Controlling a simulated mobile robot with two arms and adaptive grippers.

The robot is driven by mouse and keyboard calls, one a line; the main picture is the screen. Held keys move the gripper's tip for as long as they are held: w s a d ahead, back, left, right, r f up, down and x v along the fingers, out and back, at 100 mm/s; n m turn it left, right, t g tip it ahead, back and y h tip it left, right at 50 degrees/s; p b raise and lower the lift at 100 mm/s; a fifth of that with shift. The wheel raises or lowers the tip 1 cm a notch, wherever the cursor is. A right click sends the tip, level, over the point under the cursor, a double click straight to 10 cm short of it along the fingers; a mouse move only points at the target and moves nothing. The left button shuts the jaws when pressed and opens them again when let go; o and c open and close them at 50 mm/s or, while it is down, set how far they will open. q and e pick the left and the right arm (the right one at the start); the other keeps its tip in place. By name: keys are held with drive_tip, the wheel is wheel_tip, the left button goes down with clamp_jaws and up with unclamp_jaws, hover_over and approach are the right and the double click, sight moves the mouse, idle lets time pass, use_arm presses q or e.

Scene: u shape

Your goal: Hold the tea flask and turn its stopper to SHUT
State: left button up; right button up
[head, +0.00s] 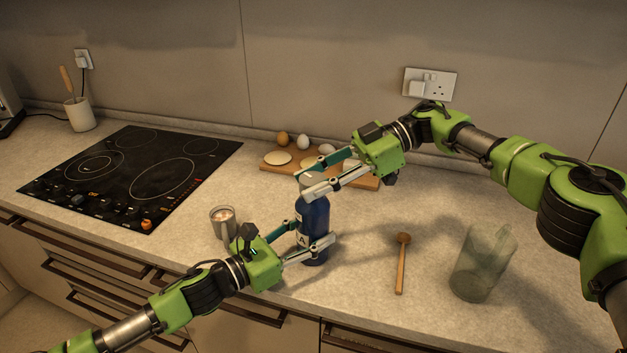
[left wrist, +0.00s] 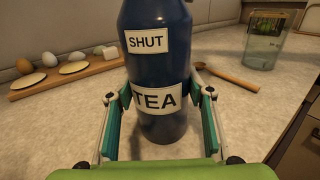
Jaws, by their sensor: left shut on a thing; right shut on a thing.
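The tea flask (head: 313,216) is a dark blue bottle standing upright on the worktop. My left gripper (head: 318,246) is shut around its lower body. In the left wrist view the flask (left wrist: 158,62) shows a white SHUT label (left wrist: 146,41) above a TEA label (left wrist: 155,101), between the fingers of my left gripper (left wrist: 158,92). My right gripper (head: 307,180) is shut on the pale stopper (head: 306,178) at the flask's top, coming from the upper right. The fingers partly hide the stopper, and its marking cannot be read.
A board (head: 366,181) with eggs and pale rounds lies behind the flask. A metal cup (head: 223,223) stands left of it, near my left gripper. A wooden spoon (head: 401,265) and a clear jug (head: 477,266) are at right. A black hob (head: 130,175) is at left.

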sight(323, 176)
drive_tip(key=o, duration=1.1)
drive_tip(key=shift+v, duration=3.75)
